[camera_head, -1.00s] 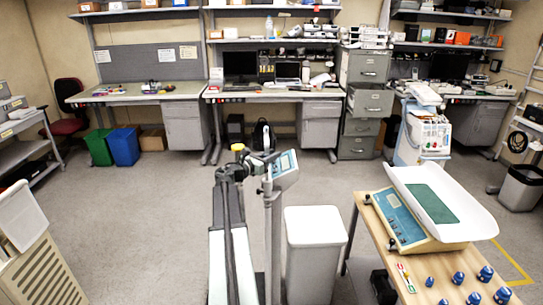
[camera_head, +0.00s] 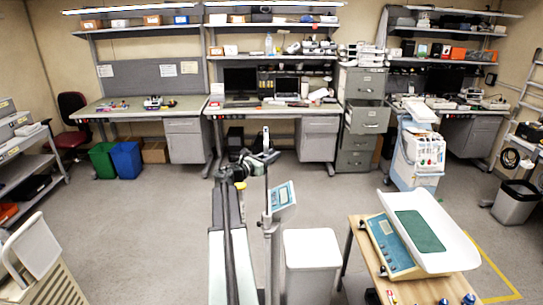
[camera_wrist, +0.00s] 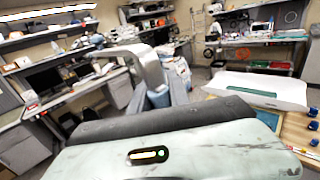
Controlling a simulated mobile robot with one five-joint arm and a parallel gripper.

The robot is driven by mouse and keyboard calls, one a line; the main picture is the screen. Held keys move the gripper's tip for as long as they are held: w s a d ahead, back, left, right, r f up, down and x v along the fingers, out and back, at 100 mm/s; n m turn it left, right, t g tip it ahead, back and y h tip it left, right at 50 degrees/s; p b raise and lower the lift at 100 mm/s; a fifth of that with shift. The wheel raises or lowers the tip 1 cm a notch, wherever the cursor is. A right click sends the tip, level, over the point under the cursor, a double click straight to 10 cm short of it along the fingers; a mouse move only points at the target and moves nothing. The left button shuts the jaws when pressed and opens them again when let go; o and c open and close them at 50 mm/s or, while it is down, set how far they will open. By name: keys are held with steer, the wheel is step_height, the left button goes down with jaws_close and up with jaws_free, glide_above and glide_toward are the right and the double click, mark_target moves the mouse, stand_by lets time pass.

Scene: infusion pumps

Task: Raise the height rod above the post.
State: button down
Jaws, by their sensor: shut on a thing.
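The post (camera_head: 270,255) is a grey upright column with a tilted blue-and-white display (camera_head: 283,196) on its right side. The height rod (camera_head: 266,183) is a thin grey upright in line with the post. It stands out above the post's top, and a short pale tip shows above my gripper. My gripper (camera_head: 264,157) is shut on the rod, above the display. The jaws are small and dark in the head view, and their contact with the rod is partly hidden.
A white bin (camera_head: 312,262) stands right of the post. A wooden table (camera_head: 357,235) with a white baby scale (camera_head: 425,228) and blue knobs stands further right. Desks and a grey filing cabinet (camera_head: 362,118) line the back wall.

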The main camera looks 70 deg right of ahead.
steer(key=c, duration=1.2)
jaws_free()
steer(key=shift+w, duration=0.15)
steer(key=shift+c, duration=0.2)
steer(key=v, duration=0.7)
steer(key=shift+a, duration=0.35)
steer(key=shift+w+f, duration=0.1)
